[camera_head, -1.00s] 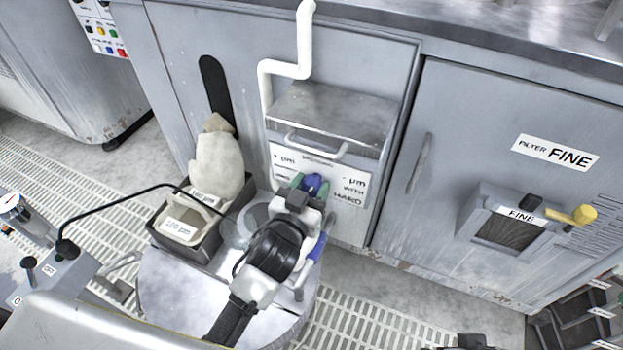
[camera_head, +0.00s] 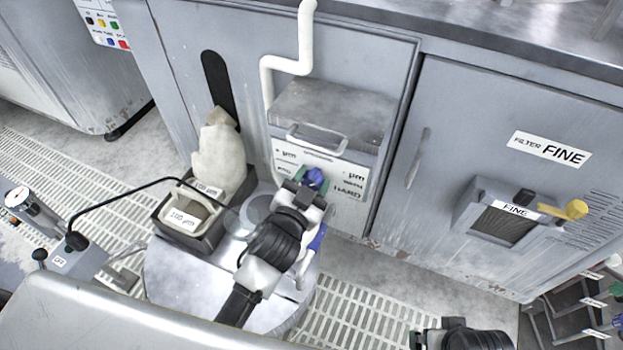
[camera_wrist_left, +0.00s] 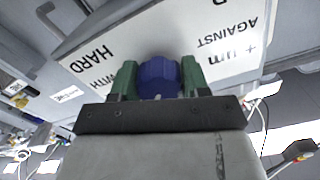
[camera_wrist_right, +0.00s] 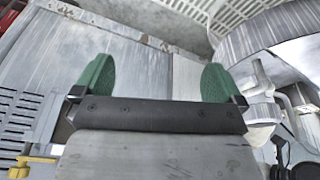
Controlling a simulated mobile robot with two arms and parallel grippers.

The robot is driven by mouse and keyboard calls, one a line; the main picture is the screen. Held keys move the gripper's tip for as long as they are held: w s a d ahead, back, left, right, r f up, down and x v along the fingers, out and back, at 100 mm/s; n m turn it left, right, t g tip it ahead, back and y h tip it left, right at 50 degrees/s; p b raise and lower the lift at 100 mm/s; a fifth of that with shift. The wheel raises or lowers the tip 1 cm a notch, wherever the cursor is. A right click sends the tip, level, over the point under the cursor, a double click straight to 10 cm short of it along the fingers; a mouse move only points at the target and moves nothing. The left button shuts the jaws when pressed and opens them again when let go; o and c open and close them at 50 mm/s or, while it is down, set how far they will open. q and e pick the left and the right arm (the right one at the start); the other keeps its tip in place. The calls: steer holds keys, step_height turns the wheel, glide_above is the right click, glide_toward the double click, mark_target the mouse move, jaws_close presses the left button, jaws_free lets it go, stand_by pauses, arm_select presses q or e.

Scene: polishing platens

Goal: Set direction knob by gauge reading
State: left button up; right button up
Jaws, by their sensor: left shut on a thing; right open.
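The blue direction knob (camera_head: 314,178) sits on the front of a grey box with a white label plate (camera_head: 345,178). The knob (camera_wrist_left: 159,78) also shows in the left wrist view, between the green fingertips. My left gripper (camera_wrist_left: 159,80) is shut on it. The plate (camera_wrist_left: 205,40) carries words such as WITH, HARD and AGAINST. A round gauge (camera_head: 17,196) stands at the far left of the head view; its reading is too small to tell. My right gripper (camera_wrist_right: 157,80) is open and empty; its arm shows at the bottom right of the head view.
A round metal platen (camera_head: 190,290) lies below my left arm. A yellow-handled filter unit (camera_head: 575,209) marked FINE is on the right cabinet. The floor grating (camera_head: 350,310) at lower middle is clear.

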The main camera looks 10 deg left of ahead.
arm_select(q)
steer(key=o, duration=0.9)
steer(key=shift+s, duration=0.3)
steer(key=s, duration=0.3)
steer(key=s+a, duration=0.1)
steer(key=s, duration=0.2)
steer(key=s+a, duration=0.1)
steer(key=s, duration=0.3)
steer(key=shift+p, duration=0.4)
arm_select(e)
steer(key=x, duration=0.2)
steer(key=shift+w+a+f, duration=0.1)
steer(key=shift+f, duration=0.2)
steer(key=shift+f, duration=0.1)
